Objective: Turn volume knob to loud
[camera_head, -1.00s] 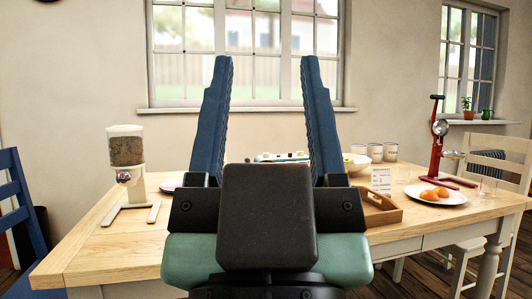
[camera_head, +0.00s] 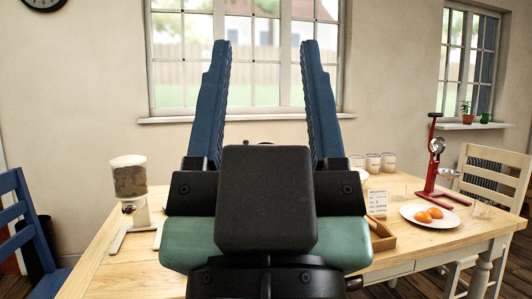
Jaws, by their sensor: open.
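My gripper (camera_head: 266,60) is in the middle of the head view, large and close. Its two blue fingers stand wide apart and point up, with nothing between them but the window and wall behind. No volume knob can be made out. My gripper's dark body covers the middle of the wooden table (camera_head: 110,272), so whatever stands there is hidden.
A grain dispenser (camera_head: 130,182) stands on the left of the table. On the right are a wooden tray (camera_head: 381,240), a card (camera_head: 376,203), several canisters (camera_head: 373,162), a plate (camera_head: 440,220) of oranges and a red juicer (camera_head: 434,165). Chairs (camera_head: 15,215) flank the table.

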